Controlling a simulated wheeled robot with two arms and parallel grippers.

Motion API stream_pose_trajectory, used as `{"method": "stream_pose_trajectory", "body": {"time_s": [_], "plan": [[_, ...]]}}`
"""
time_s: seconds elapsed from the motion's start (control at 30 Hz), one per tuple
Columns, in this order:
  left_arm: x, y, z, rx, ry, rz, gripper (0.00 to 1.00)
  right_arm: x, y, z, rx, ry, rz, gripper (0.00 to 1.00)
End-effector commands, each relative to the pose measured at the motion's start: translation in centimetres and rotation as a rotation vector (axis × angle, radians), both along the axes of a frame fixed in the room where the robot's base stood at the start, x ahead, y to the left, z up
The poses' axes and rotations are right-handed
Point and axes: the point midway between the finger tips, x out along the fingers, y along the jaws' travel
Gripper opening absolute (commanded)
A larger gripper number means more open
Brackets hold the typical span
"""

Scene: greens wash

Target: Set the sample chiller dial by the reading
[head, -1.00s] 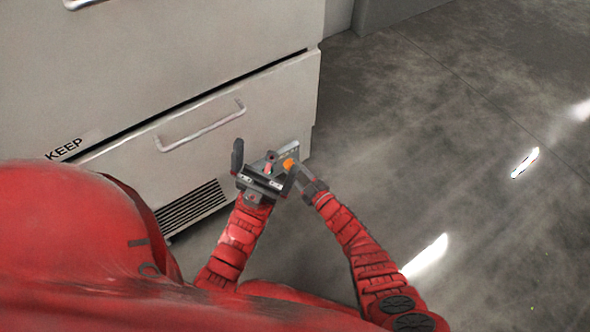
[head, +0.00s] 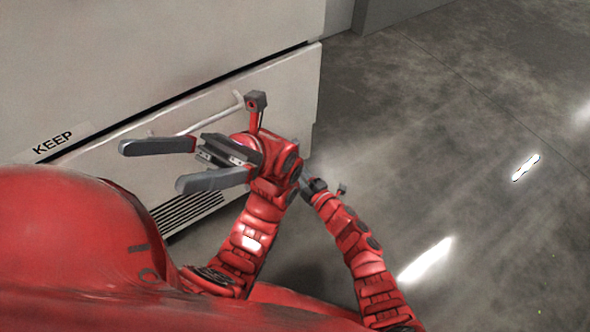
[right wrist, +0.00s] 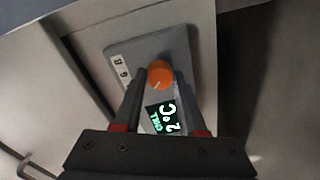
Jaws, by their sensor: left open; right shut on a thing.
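In the right wrist view, the orange dial (right wrist: 160,73) with a pale pointer line sits on a grey panel (right wrist: 181,42). My right gripper (right wrist: 159,77) is shut on the dial, one finger on each side. A dark display (right wrist: 161,117) between the fingers shows "2 °C" in sideways pale digits, with smaller green letters I cannot read surely. In the head view, my left gripper (head: 153,166) is open and empty, pointing left in front of the chiller's lower drawer (head: 225,115).
The drawer's bar handle (head: 205,115) is partly behind my left gripper. A "KEEP" label (head: 53,143) is on the cabinet front, and a dark vent grille (head: 188,209) is low down. The grey floor (head: 450,150) to the right is clear.

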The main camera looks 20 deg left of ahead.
Motion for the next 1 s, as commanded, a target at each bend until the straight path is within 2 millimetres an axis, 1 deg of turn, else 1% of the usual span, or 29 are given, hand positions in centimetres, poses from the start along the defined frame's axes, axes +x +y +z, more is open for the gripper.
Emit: {"method": "stream_pose_trajectory", "body": {"time_s": [0.17, 0.47, 0.5, 0.57, 0.6, 0.67, 1.0], "plan": [[-0.42, 0.25, 0.05, -0.012, -0.023, -0.01, 0.98, 0.03, 0.01, -0.05, -0.011, -0.012, -0.001, 0.0], [-0.42, 0.27, 0.07, -0.013, -0.022, -0.011, 0.98, 0.04, -0.01, -0.04, -0.012, -0.013, -0.001, 0.0], [-0.42, 0.27, 0.07, -0.013, -0.023, -0.01, 0.98, 0.04, -0.01, -0.04, -0.012, -0.013, -0.001, 0.42], [-0.41, 0.26, 0.07, -0.012, -0.023, -0.01, 0.98, 0.04, -0.01, -0.05, -0.012, -0.012, -0.001, 0.53], [-0.41, 0.26, 0.07, -0.012, -0.023, -0.01, 0.98, 0.04, 0.0, -0.03, -0.012, -0.013, -0.001, 0.6], [-0.41, 0.26, 0.07, -0.012, -0.023, -0.01, 0.98, 0.03, 0.0, -0.02, -0.011, -0.012, -0.001, 0.7], [-0.18, 0.11, 0.09, -0.005, -0.009, -0.005, 0.98, -0.04, -0.13, 0.04, -0.011, -0.012, 0.0, 0.7]]}}
